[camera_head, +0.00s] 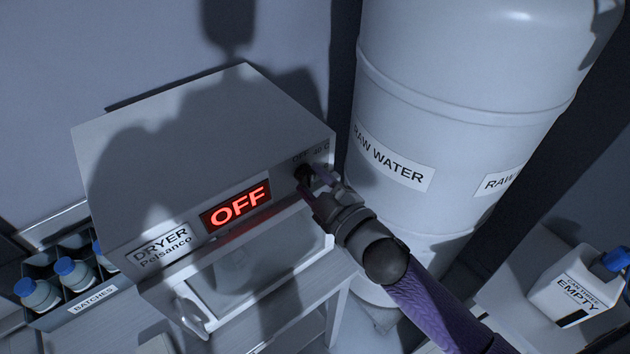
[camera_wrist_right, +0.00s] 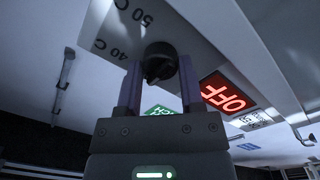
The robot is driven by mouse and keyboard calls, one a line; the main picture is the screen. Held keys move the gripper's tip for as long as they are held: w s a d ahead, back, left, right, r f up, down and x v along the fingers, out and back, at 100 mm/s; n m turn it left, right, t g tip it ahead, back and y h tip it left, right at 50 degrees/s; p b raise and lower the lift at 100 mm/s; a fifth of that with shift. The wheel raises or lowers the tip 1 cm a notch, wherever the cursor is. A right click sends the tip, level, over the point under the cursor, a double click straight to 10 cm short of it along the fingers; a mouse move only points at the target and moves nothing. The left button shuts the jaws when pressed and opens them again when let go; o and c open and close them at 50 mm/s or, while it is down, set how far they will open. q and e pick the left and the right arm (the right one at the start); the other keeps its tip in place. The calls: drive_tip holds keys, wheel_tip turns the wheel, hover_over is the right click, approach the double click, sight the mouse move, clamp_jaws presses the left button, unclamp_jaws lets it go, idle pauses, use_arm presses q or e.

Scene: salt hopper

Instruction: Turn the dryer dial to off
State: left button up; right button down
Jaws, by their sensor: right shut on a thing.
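The dryer (camera_head: 200,120) is a pale box with a label on its front. Its red display (camera_head: 237,206) reads OFF, and the display also shows in the right wrist view (camera_wrist_right: 223,93). The black dial (camera_wrist_right: 160,62) sits on the panel near 40 C and 50 C marks; in the head view the dial (camera_head: 303,173) is partly hidden by my gripper. My right gripper (camera_head: 313,184) is at the dial, and in its wrist view the two fingers (camera_wrist_right: 158,85) stand on either side of the knob, shut on it. My left gripper is not in view.
A large white RAW WATER tank (camera_head: 450,100) stands close to the right of the dryer. A BATCHES crate (camera_head: 95,306) with blue-capped bottles is at the lower left. A white can labelled EMPTY (camera_head: 575,285) stands at the lower right.

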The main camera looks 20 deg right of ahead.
drive_tip(key=shift+c, duration=1.1)
unclamp_jaws()
drive_tip(key=b+v, duration=0.1)
drive_tip(key=v, duration=0.9)
drive_tip(key=shift+b, duration=0.3)
